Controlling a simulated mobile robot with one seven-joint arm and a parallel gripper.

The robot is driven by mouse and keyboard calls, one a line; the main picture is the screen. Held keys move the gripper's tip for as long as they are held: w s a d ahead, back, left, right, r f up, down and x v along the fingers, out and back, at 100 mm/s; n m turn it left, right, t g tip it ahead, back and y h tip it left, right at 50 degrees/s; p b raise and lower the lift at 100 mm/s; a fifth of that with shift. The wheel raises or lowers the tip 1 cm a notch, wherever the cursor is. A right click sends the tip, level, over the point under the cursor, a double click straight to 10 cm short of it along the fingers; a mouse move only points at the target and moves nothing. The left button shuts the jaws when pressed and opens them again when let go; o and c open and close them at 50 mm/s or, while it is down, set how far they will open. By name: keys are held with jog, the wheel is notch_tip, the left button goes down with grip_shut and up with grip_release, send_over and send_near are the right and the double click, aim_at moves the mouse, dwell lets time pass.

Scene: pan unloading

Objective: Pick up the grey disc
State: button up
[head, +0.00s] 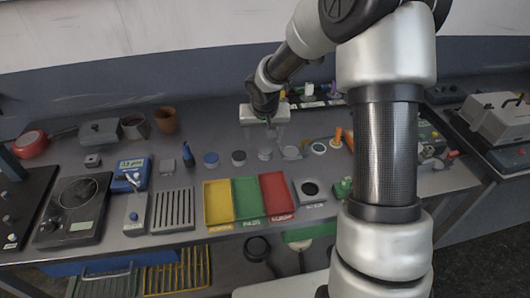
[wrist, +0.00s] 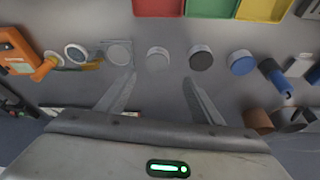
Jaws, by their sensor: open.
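A light grey disc (wrist: 157,58) lies on the bench in the row of discs. It also shows in the head view (head: 265,155), just below my gripper. My gripper (wrist: 158,79) is open and empty, pointing down above the bench. In the wrist view the grey disc appears just beyond the fingertips, in line with the gap between them. No contact with it shows.
A dark disc (wrist: 200,58) and a blue disc (wrist: 241,63) lie on one side of the grey disc. A flat pale grey round piece (wrist: 118,53) and a white-topped disc (wrist: 76,53) lie on the other. Yellow (head: 217,204), green and red trays stand nearer the front edge.

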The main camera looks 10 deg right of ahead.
aim_at(265, 150)
jog(key=x, duration=0.3)
jog(key=shift+s+d+x, duration=0.1)
jog(key=shift+d+x, duration=0.05)
jog(key=shift+x, duration=1.2)
jog(key=shift+s+d+x, duration=0.1)
jog(key=shift+d+x, duration=0.1)
jog(key=shift+x, duration=1.15)
jog(key=c, duration=1.2)
